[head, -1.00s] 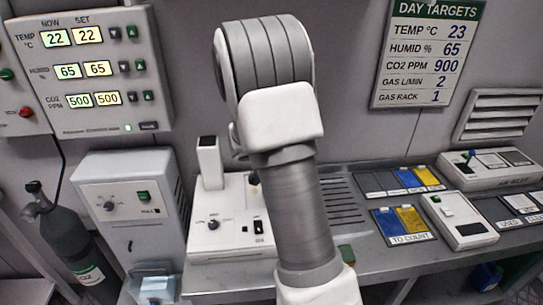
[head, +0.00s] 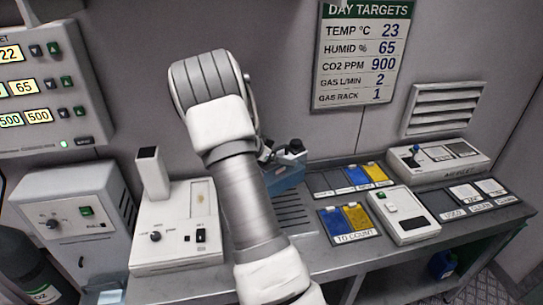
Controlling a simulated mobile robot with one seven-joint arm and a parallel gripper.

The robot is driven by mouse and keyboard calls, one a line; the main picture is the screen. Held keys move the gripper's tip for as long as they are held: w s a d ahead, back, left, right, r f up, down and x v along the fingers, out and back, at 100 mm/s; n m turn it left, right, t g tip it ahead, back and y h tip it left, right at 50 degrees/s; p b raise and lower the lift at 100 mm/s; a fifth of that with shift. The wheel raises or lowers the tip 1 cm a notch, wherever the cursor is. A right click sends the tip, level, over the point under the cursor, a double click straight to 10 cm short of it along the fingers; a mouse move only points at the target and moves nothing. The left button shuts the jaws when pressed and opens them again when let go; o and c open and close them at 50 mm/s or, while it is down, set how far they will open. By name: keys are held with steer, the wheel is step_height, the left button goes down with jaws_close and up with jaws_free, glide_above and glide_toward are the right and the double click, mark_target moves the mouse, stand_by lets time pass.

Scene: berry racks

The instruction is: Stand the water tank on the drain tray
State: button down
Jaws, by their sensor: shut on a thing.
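The water tank (head: 288,176) is a blue, see-through container with a dark top. It appears upright at the back of the bench, partly hidden behind my arm. My gripper (head: 267,152) shows only in part, at the tank's upper left, and is shut on it; its fingertips are mostly hidden. The drain tray (head: 292,217) is a dark slatted area in the bench top, partly covered by my arm. The tank is at the tray's rear end. I cannot tell whether its base touches the slats.
A white machine with an upright post (head: 180,231) stands left of my arm. Right of the tray are label cards (head: 349,222), a white device (head: 403,216) and a switch box (head: 437,160). A gas cylinder (head: 30,262) is at far left.

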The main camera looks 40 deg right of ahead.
mark_target(285, 176)
steer(key=shift+s+d, duration=0.3)
steer(key=shift+d, duration=0.35)
steer(key=shift+d+f, duration=0.1)
steer(key=shift+f, duration=3.35)
steer(key=shift+f+b, duration=0.6)
steer(key=shift+b, duration=0.25)
jaws_free()
steer(key=shift+f, duration=0.1)
steer(key=b+v, duration=0.1)
steer(key=v, duration=1.6)
steer(key=shift+r+b, duration=0.3)
steer(key=shift+b, duration=0.05)
